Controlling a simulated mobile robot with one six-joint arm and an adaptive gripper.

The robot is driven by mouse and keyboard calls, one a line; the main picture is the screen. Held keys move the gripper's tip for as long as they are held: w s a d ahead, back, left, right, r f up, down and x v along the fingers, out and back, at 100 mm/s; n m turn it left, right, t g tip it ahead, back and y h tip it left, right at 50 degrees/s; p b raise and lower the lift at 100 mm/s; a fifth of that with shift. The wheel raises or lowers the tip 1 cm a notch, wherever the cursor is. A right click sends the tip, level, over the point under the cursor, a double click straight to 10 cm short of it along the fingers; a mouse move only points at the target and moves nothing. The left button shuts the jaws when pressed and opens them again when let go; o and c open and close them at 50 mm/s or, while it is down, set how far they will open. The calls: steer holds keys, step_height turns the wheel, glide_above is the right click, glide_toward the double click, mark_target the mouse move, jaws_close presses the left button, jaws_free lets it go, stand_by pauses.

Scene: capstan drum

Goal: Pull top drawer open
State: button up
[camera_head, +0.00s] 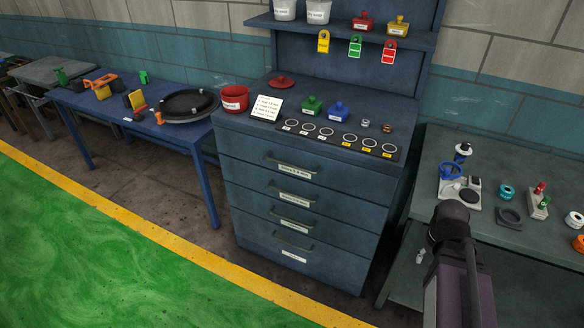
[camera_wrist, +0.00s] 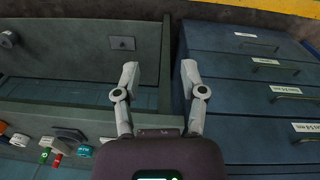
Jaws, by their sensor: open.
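The blue drawer cabinet (camera_head: 228,210) stands in the middle of the head view with its stacked drawers closed. The top drawer (camera_head: 350,185) has a bar handle (camera_head: 290,163) and a white label just below it. In the wrist view the cabinet appears upside down at the right, and the top drawer (camera_wrist: 250,143) is the lowest front, its handle (camera_wrist: 308,141) near the right edge. My gripper (camera_wrist: 160,72) is open and empty, its fingers in front of the gap between the bench and the cabinet, left of the handle.
A dark green bench (camera_head: 420,180) with several small parts stands right of the cabinet, close to my arm. A blue table (camera_head: 80,103) stands to the left. The floor in front is clear.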

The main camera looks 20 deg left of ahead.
steer(key=w+a+f+n+t+h+b, duration=0.35)
steer(key=w+a+b, duration=0.25)
steer(key=w+a, duration=0.35)
steer(key=n+t+y+b, duration=0.3)
steer(key=n+t+b, duration=0.9)
steer(key=n, duration=0.1)
glide_toward(291, 166)
steer(key=f+v, duration=0.1)
steer(key=v, duration=0.2)
steer(key=shift+s+a+r, duration=0.1)
steer(key=shift+a+r, duration=0.15)
steer(key=shift+r, duration=0.15)
steer(key=b+x, duration=0.2)
steer(key=x, duration=1.2)
steer(key=shift+s, duration=0.1)
jaws_close()
